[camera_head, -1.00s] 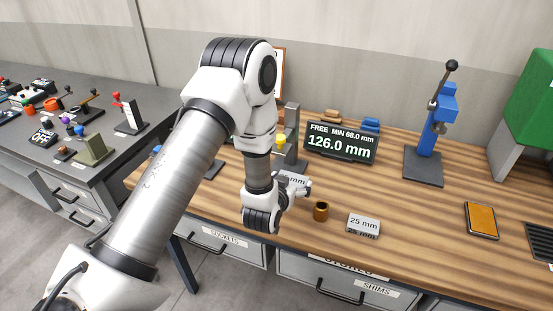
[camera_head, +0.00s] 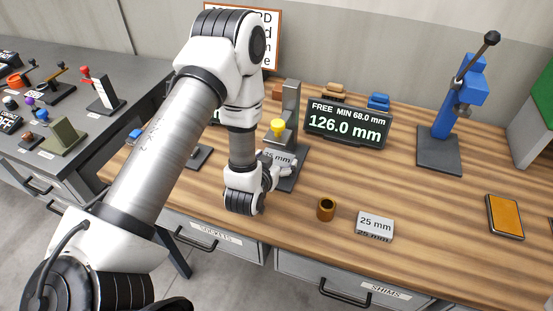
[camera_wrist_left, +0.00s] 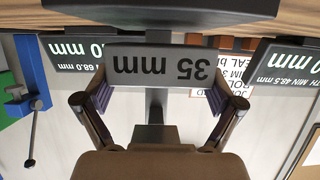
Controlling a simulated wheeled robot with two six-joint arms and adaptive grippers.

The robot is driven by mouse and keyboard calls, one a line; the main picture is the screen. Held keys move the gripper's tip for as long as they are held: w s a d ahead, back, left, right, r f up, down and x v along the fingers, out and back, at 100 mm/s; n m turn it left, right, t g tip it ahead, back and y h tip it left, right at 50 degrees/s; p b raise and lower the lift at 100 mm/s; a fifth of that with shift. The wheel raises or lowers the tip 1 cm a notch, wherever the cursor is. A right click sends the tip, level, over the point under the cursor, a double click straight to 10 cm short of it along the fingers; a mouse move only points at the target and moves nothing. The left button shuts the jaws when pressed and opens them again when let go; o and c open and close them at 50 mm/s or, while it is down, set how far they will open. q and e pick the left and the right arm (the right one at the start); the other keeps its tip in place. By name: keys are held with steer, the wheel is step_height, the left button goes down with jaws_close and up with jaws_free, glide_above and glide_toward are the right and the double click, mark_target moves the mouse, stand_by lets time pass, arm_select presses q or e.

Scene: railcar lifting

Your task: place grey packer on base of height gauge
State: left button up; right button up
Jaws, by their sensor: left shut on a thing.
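My left gripper (camera_head: 272,172) is shut on the grey packer (camera_head: 279,157), held by its two ends. In the left wrist view the packer (camera_wrist_left: 160,66) shows upside down and reads 35 mm, between the fingers. The height gauge is a grey column (camera_head: 291,105) with a yellow knob (camera_head: 278,126) on a dark flat base (camera_head: 297,176). The packer is at the base, below the knob; the wrist view shows a narrow gap between packer and base (camera_wrist_left: 160,12). The wrist hides part of the base. My right gripper is not in view.
A display reading 126.0 mm (camera_head: 346,123) stands right of the gauge. A brown cup (camera_head: 326,209) and a 25 mm block (camera_head: 375,226) sit in front. A blue press (camera_head: 445,115) and an orange pad (camera_head: 505,217) are farther right. The bench between is clear.

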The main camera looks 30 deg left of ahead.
arm_select(q)
steer(key=shift+s+d+f, duration=0.1)
steer(key=shift+s, duration=0.05)
steer(key=shift+f+b, duration=0.3)
steer(key=shift+d, duration=0.1)
steer(key=o, duration=1)
steer(key=shift+c, duration=0.2)
steer(key=shift+s, duration=0.1)
